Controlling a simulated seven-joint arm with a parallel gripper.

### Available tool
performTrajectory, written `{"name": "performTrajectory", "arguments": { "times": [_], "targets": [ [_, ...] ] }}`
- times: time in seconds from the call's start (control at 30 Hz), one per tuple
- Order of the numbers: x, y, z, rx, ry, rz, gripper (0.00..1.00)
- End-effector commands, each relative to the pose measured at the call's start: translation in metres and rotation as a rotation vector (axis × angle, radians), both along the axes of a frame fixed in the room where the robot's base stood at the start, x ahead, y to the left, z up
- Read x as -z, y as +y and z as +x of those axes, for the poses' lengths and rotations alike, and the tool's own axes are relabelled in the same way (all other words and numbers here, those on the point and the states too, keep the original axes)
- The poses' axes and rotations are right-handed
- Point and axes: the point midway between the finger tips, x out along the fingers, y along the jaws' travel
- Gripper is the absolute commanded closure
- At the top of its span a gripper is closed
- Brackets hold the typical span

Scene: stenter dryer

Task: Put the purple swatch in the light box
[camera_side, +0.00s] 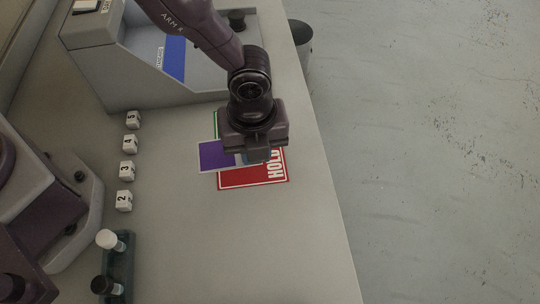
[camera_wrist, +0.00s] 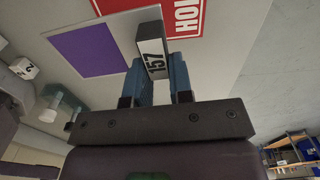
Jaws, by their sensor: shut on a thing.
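The purple swatch (camera_side: 217,155) is a pale card with a purple patch, and it extends left from under my gripper (camera_side: 257,158) in the side view. In the wrist view the purple patch (camera_wrist: 88,52) lies left of a block marked 157 (camera_wrist: 153,48). My gripper (camera_wrist: 160,85) is shut on this block, which appears to be the swatch's grip. The card overlaps the red HOLD panel (camera_side: 240,178); its height above it is hard to tell. The grey box (camera_side: 120,75) at upper left, apparently the light box, has a blue patch (camera_side: 174,58) inside.
Several numbered white cubes (camera_side: 127,170) stand in a row left of the swatch. A dark stand with white and black knobs (camera_side: 117,265) is at lower left. A green-edged panel (camera_side: 216,122) shows behind my gripper. The table's right edge is close; its front is clear.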

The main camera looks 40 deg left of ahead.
Motion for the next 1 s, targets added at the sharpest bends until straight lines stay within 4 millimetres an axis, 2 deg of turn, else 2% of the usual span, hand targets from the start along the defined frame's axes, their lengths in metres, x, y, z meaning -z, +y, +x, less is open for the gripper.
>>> {"name": "performTrajectory", "arguments": {
  "times": [0.03, 0.13, 0.4, 0.6, 0.67, 0.77, 0.87, 1.0],
  "targets": [
    [-0.014, 0.007, -0.007, 0.000, -0.004, -0.003, 1.00],
    [-0.034, 0.020, -0.022, -0.001, -0.004, -0.002, 1.00],
    [-0.058, 0.058, -0.067, -0.001, -0.003, -0.001, 1.00],
    [-0.066, 0.071, -0.079, -0.001, -0.002, -0.002, 1.00],
    [-0.066, 0.071, -0.074, -0.001, -0.002, -0.003, 1.00],
    [-0.066, 0.070, -0.051, 0.001, 0.000, -0.007, 1.00],
    [-0.062, 0.071, -0.012, 0.007, 0.002, -0.011, 1.00],
    [-0.055, 0.084, 0.054, 0.017, 0.001, -0.016, 1.00]
  ]
}}
